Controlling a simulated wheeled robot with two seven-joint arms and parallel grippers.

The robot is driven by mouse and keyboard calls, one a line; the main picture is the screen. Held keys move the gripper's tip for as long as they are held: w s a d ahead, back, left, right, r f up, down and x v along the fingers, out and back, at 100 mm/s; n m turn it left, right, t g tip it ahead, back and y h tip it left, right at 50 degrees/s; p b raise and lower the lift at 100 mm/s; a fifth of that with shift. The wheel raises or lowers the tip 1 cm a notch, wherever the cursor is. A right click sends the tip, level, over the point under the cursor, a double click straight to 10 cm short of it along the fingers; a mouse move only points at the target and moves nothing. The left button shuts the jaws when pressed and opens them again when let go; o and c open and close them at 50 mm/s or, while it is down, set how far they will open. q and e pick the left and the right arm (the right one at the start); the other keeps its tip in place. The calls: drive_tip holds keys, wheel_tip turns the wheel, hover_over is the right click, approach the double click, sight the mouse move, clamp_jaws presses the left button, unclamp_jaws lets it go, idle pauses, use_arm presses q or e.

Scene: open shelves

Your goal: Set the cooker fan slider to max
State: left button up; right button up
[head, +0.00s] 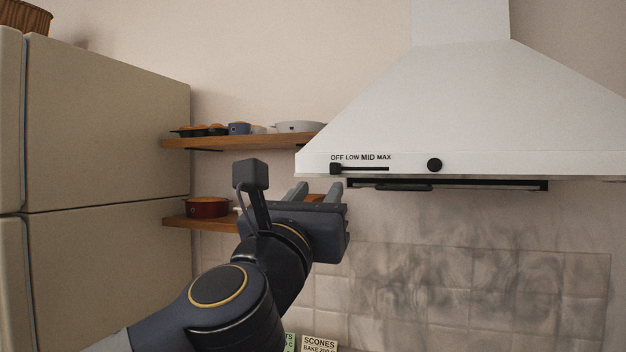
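The white cooker hood (455,110) hangs at the upper right. On its front left edge is the fan slider (336,169), a small black knob at the left end of a dark slot, under the word OFF. The labels OFF, LOW, MID and MAX (384,157) run left to right above the slot. My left gripper (318,190) is below and slightly left of the slider, apart from it in the picture. Its two grey fingers are spread with a gap between them, and nothing shows in it. My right gripper is out of view.
A round black knob (434,165) sits right of the slot. Two wooden shelves (240,142) with pans and cups are behind my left arm. A beige fridge (105,130) stands at the left.

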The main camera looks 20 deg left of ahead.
sight(334, 170)
use_arm(q)
drive_tip(key=p+x, duration=0.2)
drive_tip(key=x, duration=0.5)
drive_tip(key=shift+w+r, duration=0.1)
drive_tip(key=shift+w, duration=0.3)
clamp_jaws()
drive_tip(key=shift+d, duration=0.1)
